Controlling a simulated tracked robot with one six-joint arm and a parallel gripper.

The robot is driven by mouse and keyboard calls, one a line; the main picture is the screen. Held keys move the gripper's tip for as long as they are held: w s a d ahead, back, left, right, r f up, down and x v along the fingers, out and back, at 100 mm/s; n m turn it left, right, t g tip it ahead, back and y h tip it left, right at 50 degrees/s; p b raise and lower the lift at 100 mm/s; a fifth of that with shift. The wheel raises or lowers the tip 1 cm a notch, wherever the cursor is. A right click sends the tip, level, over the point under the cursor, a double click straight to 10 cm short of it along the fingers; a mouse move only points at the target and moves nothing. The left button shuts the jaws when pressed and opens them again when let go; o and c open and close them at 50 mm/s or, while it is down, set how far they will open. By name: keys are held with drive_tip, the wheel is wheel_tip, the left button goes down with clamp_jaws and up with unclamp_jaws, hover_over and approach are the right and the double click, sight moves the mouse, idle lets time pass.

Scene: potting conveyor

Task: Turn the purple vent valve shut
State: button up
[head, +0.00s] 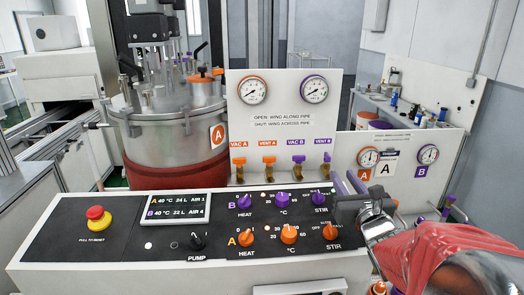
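The purple VENT B valve (326,158) is the rightmost of several small valves on the white upright panel. Its wing looks narrow and upright, along its pipe, though it is small in the picture. The purple VAC B valve (298,160) is to its left, with its wing looking wider. My gripper (345,179) is at the right, below and a little right of the VENT B valve. Its two fingers point up and left, with a narrow gap between them and nothing seen held. It appears apart from the valve; the exact depth is hard to tell.
The orange VAC A (239,162) and VENT A (269,161) valves stand left of the purple pair. The dark control console (180,215) with purple and orange knobs lies below. A red stop button (96,215) is at left; a steel vessel (180,135) stands behind.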

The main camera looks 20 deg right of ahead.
sight(330, 158)
drive_tip(key=shift+w, duration=0.15)
drive_tip(key=shift+x, duration=6.75)
drive_tip(key=shift+a, duration=0.1)
drive_tip(key=shift+c, duration=0.2)
clamp_jaws()
